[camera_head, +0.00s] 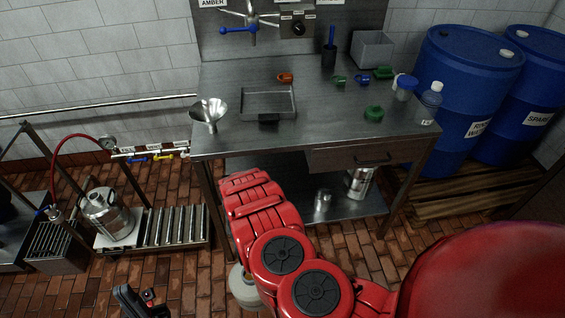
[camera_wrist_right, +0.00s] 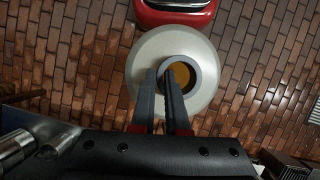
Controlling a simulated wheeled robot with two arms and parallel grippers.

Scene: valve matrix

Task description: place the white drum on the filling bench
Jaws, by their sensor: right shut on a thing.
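The white drum (camera_wrist_right: 140,75) fills the middle of the right wrist view, seen from above, with a dark-ringed round mouth and amber inside. The fingers of my right gripper (camera_wrist_right: 161,75) reach over its top and are shut at the mouth's near rim. In the head view the drum (camera_head: 240,290) shows low down, partly hidden behind my red right arm; the right fingers are hidden there. The steel filling bench (camera_head: 325,110) stands ahead, beyond that arm. My left gripper (camera_head: 138,297) is at the bottom edge, empty, its dark fingers apart.
On the bench are a metal tray (camera_head: 268,93), a funnel (camera_head: 209,110), a green cap (camera_head: 374,114) and bottles (camera_head: 430,98) at right. Blue drums (camera_head: 462,90) stand right of it. A roller conveyor (camera_head: 177,226) and steel canister (camera_head: 108,214) are at left. The bench's centre is clear.

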